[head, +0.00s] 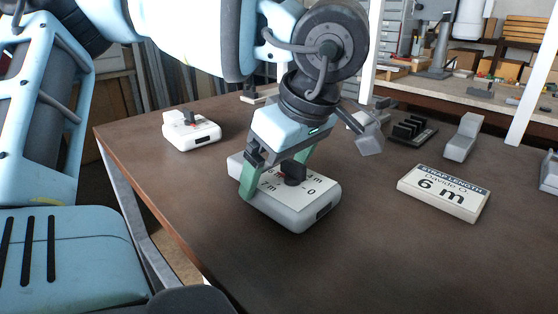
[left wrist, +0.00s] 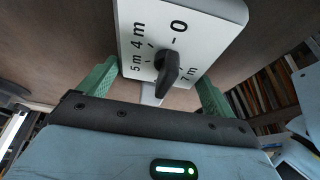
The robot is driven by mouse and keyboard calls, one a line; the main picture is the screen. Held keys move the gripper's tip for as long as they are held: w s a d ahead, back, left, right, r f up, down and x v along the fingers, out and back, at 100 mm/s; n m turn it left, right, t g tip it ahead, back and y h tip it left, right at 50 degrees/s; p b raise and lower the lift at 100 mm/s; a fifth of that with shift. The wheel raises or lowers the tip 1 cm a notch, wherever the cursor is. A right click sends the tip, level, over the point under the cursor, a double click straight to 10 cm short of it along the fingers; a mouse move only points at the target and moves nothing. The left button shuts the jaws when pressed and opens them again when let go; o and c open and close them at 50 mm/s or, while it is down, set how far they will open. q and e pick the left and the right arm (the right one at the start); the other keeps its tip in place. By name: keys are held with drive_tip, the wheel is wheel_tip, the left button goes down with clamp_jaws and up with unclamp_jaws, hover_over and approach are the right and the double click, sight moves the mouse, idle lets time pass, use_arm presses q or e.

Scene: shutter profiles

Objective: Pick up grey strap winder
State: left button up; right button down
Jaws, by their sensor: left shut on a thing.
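The grey strap winder (head: 320,205) is a pale grey box with rounded corners, on the near middle of the brown table. Its white top plate has a black dial knob and the marks 0, 4 m and 7 m. In the left wrist view the same winder (left wrist: 205,22) also shows a 5 m mark. My left gripper (head: 280,175) points down over it, its green fingers on either side of the body, shut on it. The winder appears to rest on the table; a small lift cannot be told. My right gripper is not in view.
A white winder with a dark knob (head: 192,132) stands at the table's back left. A sign reading "STRAP LENGTH 6 m" (head: 443,192) lies to the right. Behind it are a black slotted block (head: 412,131) and a grey block (head: 462,138). The front right tabletop is clear.

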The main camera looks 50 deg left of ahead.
sight(267, 197)
use_arm(q)
drive_tip(key=shift+r, duration=0.55)
wheel_tip(267, 197, up, 2)
drive_tip(key=shift+r+p, duration=0.2)
drive_tip(key=shift+p, duration=0.75)
drive_tip(key=s+d, duration=0.1)
drive_tip(key=s, duration=0.1)
drive_tip(key=s+d, duration=0.2)
drive_tip(key=shift+s+d+r, duration=0.1)
drive_tip(key=shift+s, duration=0.05)
drive_tip(key=s+d, duration=0.4)
drive_tip(key=s, duration=0.1)
drive_tip(key=s+d+r, duration=0.1)
drive_tip(key=s+d, duration=0.1)
drive_tip(key=shift+s, duration=0.4)
drive_tip(key=shift+s+d, duration=0.25)
drive_tip(key=shift+s, duration=0.1)
